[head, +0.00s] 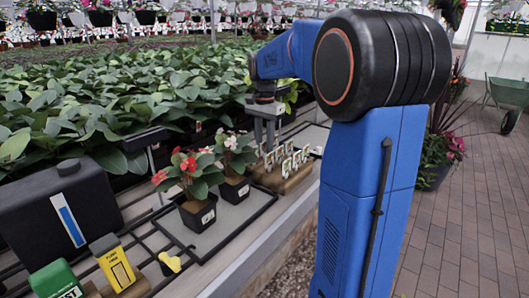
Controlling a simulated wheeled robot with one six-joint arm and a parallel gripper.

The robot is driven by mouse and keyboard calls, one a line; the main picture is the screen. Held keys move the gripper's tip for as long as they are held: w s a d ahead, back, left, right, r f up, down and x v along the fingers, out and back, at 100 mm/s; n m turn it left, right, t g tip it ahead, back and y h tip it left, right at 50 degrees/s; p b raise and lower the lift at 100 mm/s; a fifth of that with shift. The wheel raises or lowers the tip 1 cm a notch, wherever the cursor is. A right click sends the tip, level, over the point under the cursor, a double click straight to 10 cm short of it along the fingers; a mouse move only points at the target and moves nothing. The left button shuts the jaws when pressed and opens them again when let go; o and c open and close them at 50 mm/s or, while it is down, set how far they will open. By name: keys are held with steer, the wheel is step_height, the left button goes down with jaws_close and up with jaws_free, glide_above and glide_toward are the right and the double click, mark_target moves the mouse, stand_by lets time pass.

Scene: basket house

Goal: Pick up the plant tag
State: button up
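Several small white plant tags (287,164) with printed faces stand upright in a row in a wooden holder (292,184) on the bench. I cannot tell which one is the task's plant tag. My gripper (265,143) points down at the far left end of the row, above or just behind the tags. Its two grey fingers show a gap between them, and I see nothing held there. Whether a fingertip touches a tag cannot be told from this view.
A black canister (62,215), a yellow box (114,262) and a green box (55,281) are nearer. Dense foliage lies behind; a paved aisle (455,235) is right.

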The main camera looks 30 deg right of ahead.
jaws_close()
steer(key=shift+r, duration=0.1)
